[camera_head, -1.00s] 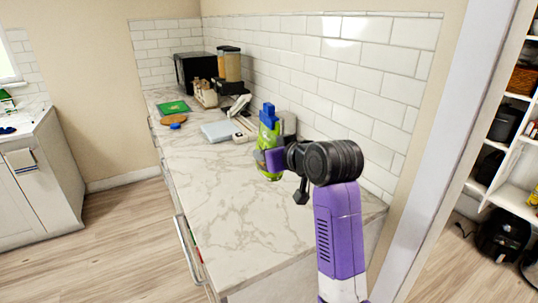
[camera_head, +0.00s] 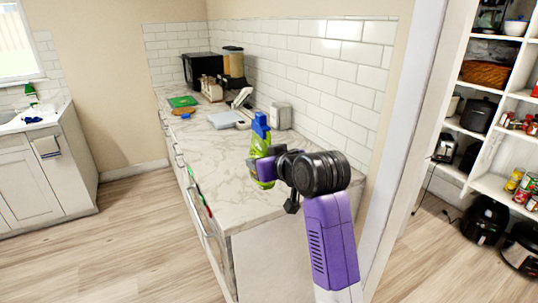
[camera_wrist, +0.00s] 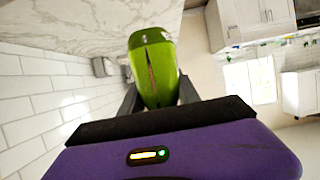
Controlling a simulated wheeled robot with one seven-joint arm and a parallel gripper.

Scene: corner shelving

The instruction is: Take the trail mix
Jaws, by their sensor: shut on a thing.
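My gripper (camera_head: 264,166) is shut on a green bottle (camera_head: 260,145) with a blue top, held upright near the close end of the marble counter. In the wrist view the bottle (camera_wrist: 153,62) is a rounded green shape between the two dark fingers, with a brown slit-like mark on it. No label on it can be read. I cannot pick out anything as trail mix in these views.
The marble counter (camera_head: 205,150) carries a black box-shaped appliance (camera_head: 202,67), dispensers (camera_head: 233,64), a green board (camera_head: 183,101) and a grey canister (camera_head: 281,115). White pantry shelves (camera_head: 492,186) with jars and baskets stand right, past a wall edge. Wooden floor left is clear.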

